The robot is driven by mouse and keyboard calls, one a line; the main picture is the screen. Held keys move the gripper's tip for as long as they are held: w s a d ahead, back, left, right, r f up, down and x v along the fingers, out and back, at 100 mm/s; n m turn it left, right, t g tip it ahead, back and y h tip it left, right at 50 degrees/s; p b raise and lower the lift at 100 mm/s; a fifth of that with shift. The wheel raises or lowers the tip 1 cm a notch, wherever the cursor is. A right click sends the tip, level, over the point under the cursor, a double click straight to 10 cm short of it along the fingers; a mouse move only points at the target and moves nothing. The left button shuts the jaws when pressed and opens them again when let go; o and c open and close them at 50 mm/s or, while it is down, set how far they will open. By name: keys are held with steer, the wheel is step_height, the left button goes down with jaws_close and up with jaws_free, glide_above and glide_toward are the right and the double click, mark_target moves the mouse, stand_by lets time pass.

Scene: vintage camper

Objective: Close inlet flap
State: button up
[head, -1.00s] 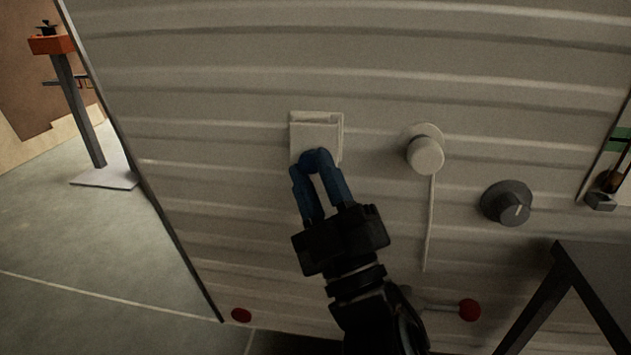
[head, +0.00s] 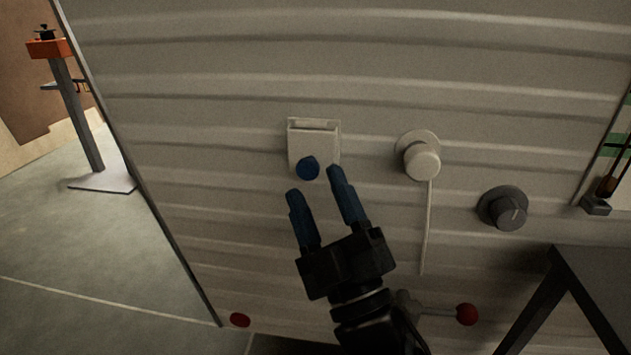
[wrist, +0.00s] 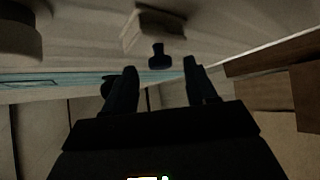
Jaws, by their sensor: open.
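The inlet flap (head: 315,146) is a small cream panel in a square frame on the camper's ribbed wall, left of centre in the head view. A shadowed gap shows along its top edge, so it appears to stand out from its frame. The wrist view also shows the fingers (wrist: 160,68) spread either side of the knob's line; contact cannot be told.
A cream round knob (head: 422,162) with a cord hanging below it is right of the flap. A dark dial (head: 506,208) is further right. A red-tipped lever (head: 467,314) and a dark table (head: 590,262) are lower right. The wall left of the flap is clear.

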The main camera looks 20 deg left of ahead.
steer(key=shift+p+v, duration=0.5)
steer(key=shift+v, duration=2.4)
steer(key=s+d+f+m+t+h, duration=0.1)
steer(key=s+d+f+m+h, duration=0.55)
steer(key=d, duration=0.25)
steer(key=s+d+f+m+t+h, duration=0.1)
steer(key=s+d+f+m+h, duration=0.5)
steer(key=d, duration=0.4)
steer(key=s+d+m+g+h, duration=0.25)
steer(key=s+d, duration=0.35)
steer(key=s, duration=0.3)
steer(key=s+d+m+g+h, duration=0.2)
steer(key=s+d+m+h, duration=0.15)
steer(key=s+d, duration=0.45)
step_height(320, 180, up, 29)
steer(key=s+a+p, duration=0.1)
steer(key=s+p, duration=0.1)
steer(key=p, duration=2.6)
steer(key=shift+a+r+m, duration=0.15)
steer(key=shift+a+m, duration=0.05)
steer(key=shift+m, duration=0.25)
